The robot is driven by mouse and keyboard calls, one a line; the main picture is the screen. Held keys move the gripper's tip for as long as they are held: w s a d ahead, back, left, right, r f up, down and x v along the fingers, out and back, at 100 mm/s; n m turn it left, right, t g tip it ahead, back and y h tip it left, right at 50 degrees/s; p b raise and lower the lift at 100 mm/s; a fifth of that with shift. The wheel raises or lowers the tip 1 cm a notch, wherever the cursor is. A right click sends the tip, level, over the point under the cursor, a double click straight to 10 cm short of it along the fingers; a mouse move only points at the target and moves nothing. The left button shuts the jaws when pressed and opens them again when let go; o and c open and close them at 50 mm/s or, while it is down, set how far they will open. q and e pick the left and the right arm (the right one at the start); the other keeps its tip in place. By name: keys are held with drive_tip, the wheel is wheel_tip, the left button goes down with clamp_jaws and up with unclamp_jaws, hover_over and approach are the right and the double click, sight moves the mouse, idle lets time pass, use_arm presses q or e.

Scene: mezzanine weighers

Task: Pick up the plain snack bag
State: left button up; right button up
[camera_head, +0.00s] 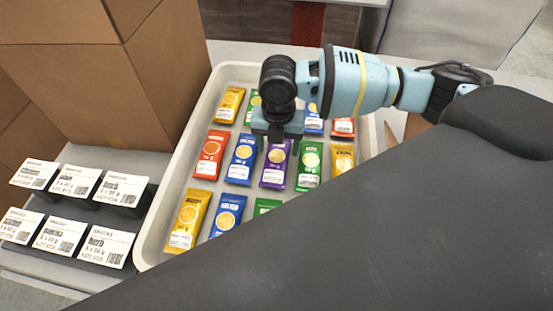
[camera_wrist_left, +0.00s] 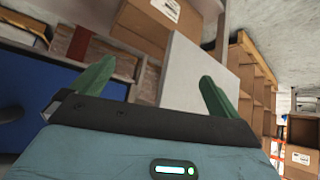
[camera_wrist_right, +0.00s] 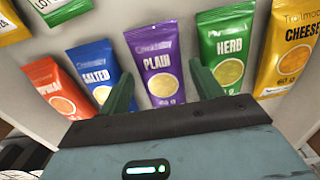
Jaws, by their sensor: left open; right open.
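The plain snack bag is purple, with a yellow round picture and the word PLAIN. It lies in the middle of the tray in the head view (camera_head: 274,174), partly covered at its top by my right gripper (camera_head: 279,146). In the right wrist view the plain bag (camera_wrist_right: 161,75) lies between and beyond the two green fingers of my right gripper (camera_wrist_right: 163,88). Those fingers are open and hold nothing; the exact gap to the bag is hard to tell. My left gripper (camera_wrist_left: 156,85) is open and empty, facing shelves and boxes away from the tray; the head view does not show it.
A blue salted bag (camera_wrist_right: 97,75) and a green herb bag (camera_wrist_right: 227,50) flank the plain bag closely. The pale tray (camera_head: 160,222) has raised rims and holds several other bags. Label cards (camera_head: 73,180) and tall cardboard boxes (camera_head: 140,75) stand left of it.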

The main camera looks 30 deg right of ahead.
sight(278, 150)
wheel_tip(278, 150, down, 2)
drive_tip(key=c, duration=0.8)
drive_tip(key=shift+o, duration=0.2)
wheel_tip(278, 150, up, 10)
drive_tip(key=shift+r, duration=0.1)
